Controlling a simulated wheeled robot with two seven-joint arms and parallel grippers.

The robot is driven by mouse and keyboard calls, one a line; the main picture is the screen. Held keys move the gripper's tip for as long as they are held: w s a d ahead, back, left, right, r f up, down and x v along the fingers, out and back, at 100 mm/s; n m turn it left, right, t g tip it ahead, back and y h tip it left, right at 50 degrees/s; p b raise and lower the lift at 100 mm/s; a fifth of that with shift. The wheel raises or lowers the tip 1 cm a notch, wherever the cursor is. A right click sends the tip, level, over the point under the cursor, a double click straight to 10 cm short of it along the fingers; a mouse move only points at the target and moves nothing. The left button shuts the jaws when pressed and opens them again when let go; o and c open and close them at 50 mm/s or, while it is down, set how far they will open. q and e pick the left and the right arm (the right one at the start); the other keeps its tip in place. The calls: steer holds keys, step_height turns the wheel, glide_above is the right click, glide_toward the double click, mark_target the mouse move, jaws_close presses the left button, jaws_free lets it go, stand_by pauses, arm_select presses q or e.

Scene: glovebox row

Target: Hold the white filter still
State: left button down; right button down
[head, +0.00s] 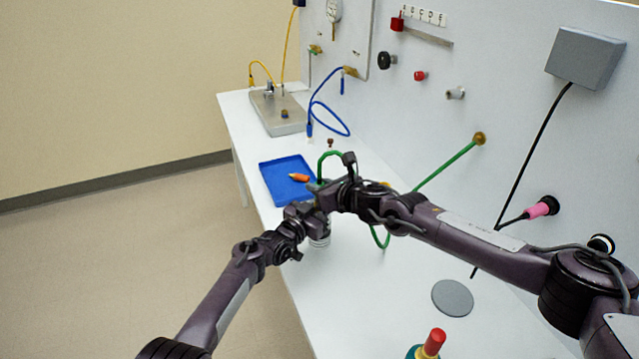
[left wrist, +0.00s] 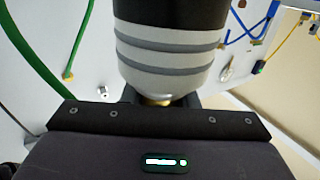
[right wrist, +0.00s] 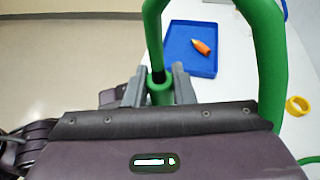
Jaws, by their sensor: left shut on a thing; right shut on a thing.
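The white filter (left wrist: 165,55) has grey bands and a black upper part, and it fills the middle of the left wrist view. In the head view a small part of the filter (head: 320,241) shows beneath the grippers; the rest is hidden. My left gripper (head: 304,211) is shut on the filter. My right gripper (head: 322,196) is close beside it, above the table. It is shut on the end of a green hose (right wrist: 160,92), which stands between its fingers in the right wrist view. Whether the hose end touches the filter is hidden.
A yellow ring (right wrist: 298,105) lies on the white table. A grey disc (head: 452,298) and a red-capped bottle (head: 433,343) are nearer. The wall panel carries several fittings.

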steer(key=shift+f, duration=0.35)
steer(key=c, duration=1.1)
jaws_free()
steer(key=shift+c, duration=0.2)
steer(key=v, duration=1.2)
